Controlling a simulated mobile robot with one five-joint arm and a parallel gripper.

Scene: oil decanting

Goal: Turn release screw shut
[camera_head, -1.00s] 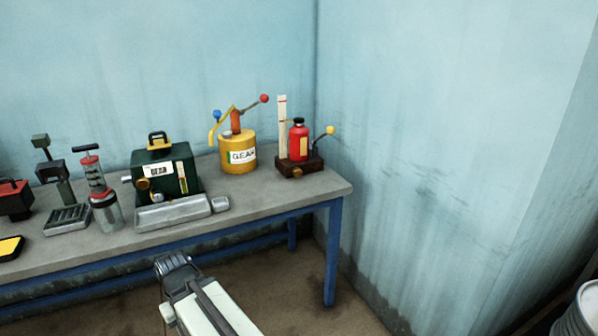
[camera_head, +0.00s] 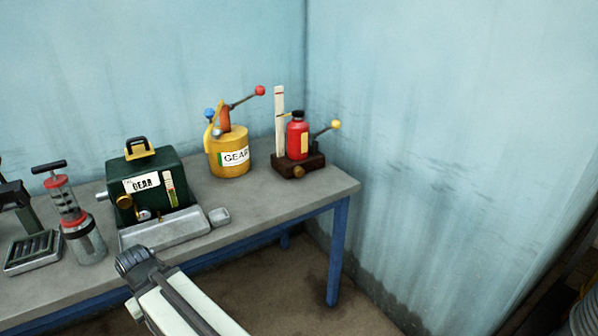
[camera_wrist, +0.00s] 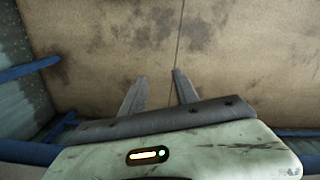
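A red bottle jack (camera_head: 297,137) stands upright on a dark brown base (camera_head: 311,161) near the right end of the bench. A small brass knob (camera_head: 298,172), which looks like the release screw, is on the base's front. I cannot tell how far it is turned. A lever with a yellow ball (camera_head: 336,125) sticks out at the right. My gripper (camera_head: 131,258) is low in front of the bench, well left of the jack and apart from it. In the wrist view my gripper (camera_wrist: 158,82) has its two fingers spread with nothing between them, over the brown floor.
The grey bench (camera_head: 262,208) also holds a yellow can (camera_head: 229,165), a dark green box (camera_head: 170,166) and a metal tray (camera_head: 165,231). A hand pump (camera_head: 78,225) stands at the left. The bench's front right corner is bare. Blue walls meet behind the jack.

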